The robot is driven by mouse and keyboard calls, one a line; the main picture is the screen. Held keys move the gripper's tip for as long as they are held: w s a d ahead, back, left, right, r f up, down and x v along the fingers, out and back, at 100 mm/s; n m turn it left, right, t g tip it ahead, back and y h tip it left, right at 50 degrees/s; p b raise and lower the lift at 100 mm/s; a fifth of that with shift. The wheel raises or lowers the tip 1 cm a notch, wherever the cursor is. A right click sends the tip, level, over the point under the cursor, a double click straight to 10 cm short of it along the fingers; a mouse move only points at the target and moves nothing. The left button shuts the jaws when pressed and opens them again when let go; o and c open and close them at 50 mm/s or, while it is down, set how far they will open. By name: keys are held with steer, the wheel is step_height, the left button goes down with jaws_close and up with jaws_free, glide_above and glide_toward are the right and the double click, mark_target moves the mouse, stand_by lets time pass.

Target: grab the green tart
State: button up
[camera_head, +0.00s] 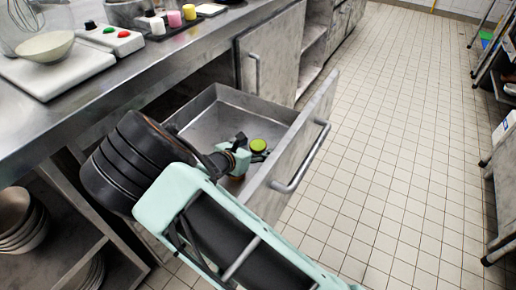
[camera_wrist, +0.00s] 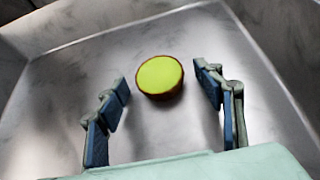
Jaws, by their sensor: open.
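The green tart (camera_head: 258,145) lies in the open metal drawer (camera_head: 215,99), near the drawer's front panel. In the wrist view the tart (camera_wrist: 160,76) is round with a bright green top and a brown crust, resting on the bare drawer floor. My gripper (camera_head: 262,155) reaches down into the drawer close to the tart. In the wrist view my gripper (camera_wrist: 166,88) is open, with one finger on each side of the tart and visible gaps between. The tart sits around the fingertip line, and neither finger appears to touch it.
The drawer walls (camera_wrist: 35,62) enclose the space around my gripper. The drawer's front panel with its handle (camera_head: 301,160) stands close to my arm. The counter (camera_head: 150,62) above holds a white board (camera_head: 55,78), a bowl (camera_head: 45,46) and several coloured items. Tiled floor (camera_head: 395,130) is clear to the right.

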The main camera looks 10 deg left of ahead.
steer(key=shift+c, duration=0.5)
steer(key=c, duration=0.7)
steer(key=shift+c, duration=0.2)
